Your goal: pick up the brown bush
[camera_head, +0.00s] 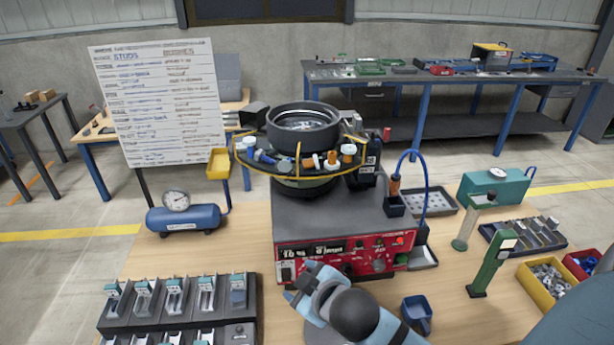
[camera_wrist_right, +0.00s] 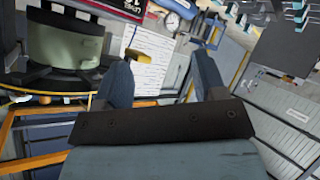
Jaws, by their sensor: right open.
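Several small orange-brown pieces (camera_head: 331,158) stand on the dark, yellow-rimmed shelf (camera_head: 262,170) around the bowl feeder (camera_head: 304,128). They are too small to tell surely which one is the brown bush. White and blue pieces stand on the same shelf. My right gripper (camera_head: 300,283) is low in front of the red control panel, below and nearer than the shelf. In the right wrist view its two fingers (camera_wrist_right: 163,65) are apart with nothing between them. My left gripper is not in view.
The red control panel (camera_head: 345,257) stands just behind my right gripper. A black rack (camera_head: 177,305) of fixtures is at the front left. A blue cup (camera_head: 416,315) stands right of my arm. A green stand (camera_head: 492,265) and a yellow bin (camera_head: 547,284) are farther right.

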